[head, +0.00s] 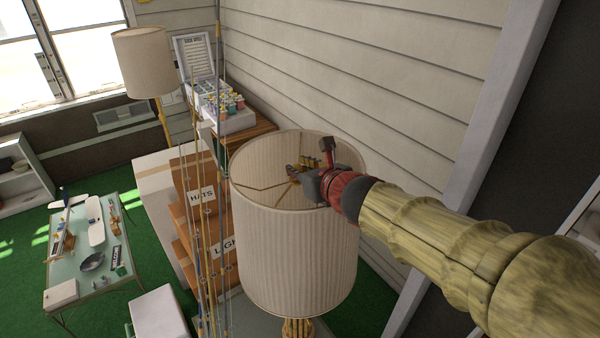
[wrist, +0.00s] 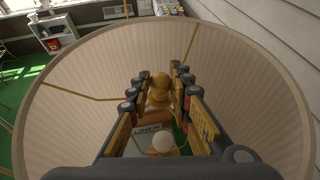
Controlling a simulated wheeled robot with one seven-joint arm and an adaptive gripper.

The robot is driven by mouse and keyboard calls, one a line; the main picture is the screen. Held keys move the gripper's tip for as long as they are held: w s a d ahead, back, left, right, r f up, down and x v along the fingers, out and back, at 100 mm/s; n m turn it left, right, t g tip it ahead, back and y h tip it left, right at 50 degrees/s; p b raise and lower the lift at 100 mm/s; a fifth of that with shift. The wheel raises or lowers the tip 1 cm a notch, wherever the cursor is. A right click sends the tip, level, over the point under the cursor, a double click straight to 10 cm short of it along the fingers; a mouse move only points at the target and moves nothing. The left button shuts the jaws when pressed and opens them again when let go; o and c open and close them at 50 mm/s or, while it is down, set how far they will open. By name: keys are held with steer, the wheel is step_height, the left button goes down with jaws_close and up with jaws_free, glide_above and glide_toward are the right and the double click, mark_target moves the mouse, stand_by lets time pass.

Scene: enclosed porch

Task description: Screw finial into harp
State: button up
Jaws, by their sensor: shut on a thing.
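A large pleated cream lampshade (head: 292,255) stands upright on a ribbed yellow lamp base (head: 298,328). Thin gold spokes (head: 265,187) run from its top rim toward the middle; one shows as a gold bar (wrist: 82,93) in the wrist view. My gripper (head: 297,174) reaches into the shade's open top from the right. In the wrist view, my gripper (wrist: 158,95) has its two ridged fingers on either side of a rounded gold finial (wrist: 158,88), shut on it.
Upright fishing rods (head: 207,200) stand close left of the shade. Behind are stacked boxes (head: 187,205), a paint display (head: 225,112) and another lamp (head: 144,62). The plank wall (head: 400,80) is close on the right. A cluttered table (head: 75,280) stands at left.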

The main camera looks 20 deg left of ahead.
steer(key=shift+r+m+t+h+b, duration=0.1)
steer(key=shift+m+t+h+b, duration=0.4)
steer(key=shift+b, duration=0.95)
steer(key=shift+s+a+m+t+h+b, duration=0.1)
steer(key=shift+m+t+h+b, duration=0.3)
steer(key=shift+b, duration=1.1)
steer(key=shift+s+a+m+t+h+b, duration=0.1)
steer(key=shift+m+h+b, duration=0.5)
steer(key=shift+b, duration=0.85)
steer(key=shift+m+h+b, duration=0.5)
steer(key=shift+b, duration=0.5)
steer(key=shift+a+m+t+h+b, duration=0.25)
steer(key=shift+m+t+h+b, duration=0.25)
steer(key=shift+m+h+b, duration=0.7)
steer(key=shift+h+b, duration=0.4)
steer(key=shift+a+m, duration=0.1)
steer(key=shift+m, duration=0.2)
